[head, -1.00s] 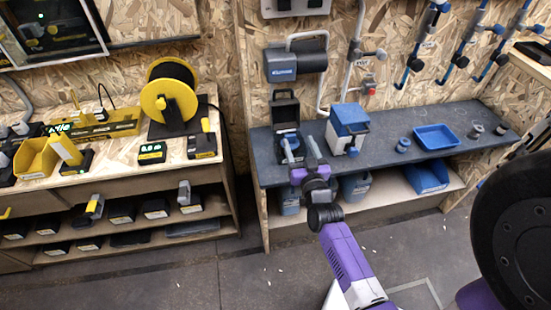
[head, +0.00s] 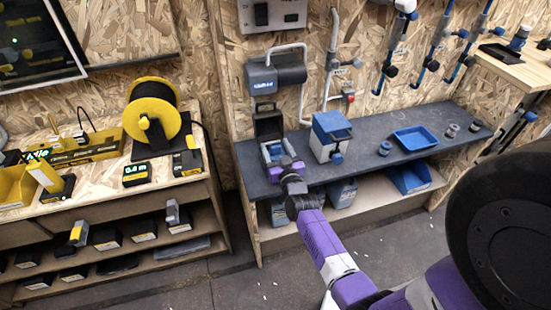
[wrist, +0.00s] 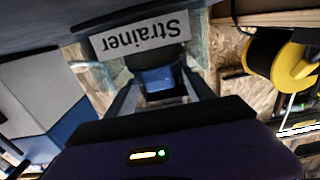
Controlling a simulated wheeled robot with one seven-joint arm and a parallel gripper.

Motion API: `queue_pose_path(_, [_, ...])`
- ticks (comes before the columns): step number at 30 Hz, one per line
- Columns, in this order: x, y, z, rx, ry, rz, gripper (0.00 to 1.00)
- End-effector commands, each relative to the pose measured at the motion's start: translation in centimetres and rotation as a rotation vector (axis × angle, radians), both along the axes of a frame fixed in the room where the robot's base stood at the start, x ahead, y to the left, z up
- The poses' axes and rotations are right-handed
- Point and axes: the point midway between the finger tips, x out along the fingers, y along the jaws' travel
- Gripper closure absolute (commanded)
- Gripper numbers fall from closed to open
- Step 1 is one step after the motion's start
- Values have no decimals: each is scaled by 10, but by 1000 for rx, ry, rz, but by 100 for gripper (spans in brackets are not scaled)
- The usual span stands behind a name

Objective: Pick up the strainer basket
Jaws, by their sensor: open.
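A white label reading "Strainer" (wrist: 140,34) shows in the wrist view, just beyond my fingers. A small blue piece (wrist: 158,79), which looks like part of the strainer basket, lies between the fingers in the wrist view; most of it is hidden or cut off. In the head view a black upright holder (head: 268,124) stands on the dark bench at the left, directly behind my gripper (head: 276,150). My gripper is open, with its fingers on either side of the blue piece (wrist: 162,98). I cannot tell whether they touch it.
The dark bench (head: 350,160) also holds a blue-and-white box (head: 328,150), a blue tray (head: 415,137) and small cylinders. A grey-blue dispenser (head: 275,73) hangs above the holder. A yellow spool (head: 152,112) stands on the left bench.

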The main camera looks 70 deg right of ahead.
Motion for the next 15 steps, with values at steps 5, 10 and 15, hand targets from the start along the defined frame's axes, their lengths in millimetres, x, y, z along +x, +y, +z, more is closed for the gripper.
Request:
queue_pose_path(5, [2,-2,0,0,0,0,38])
queue_pose_path(10, [2,-2,0,0,0,0,54])
queue_pose_path(15, [2,-2,0,0,0,0,87])
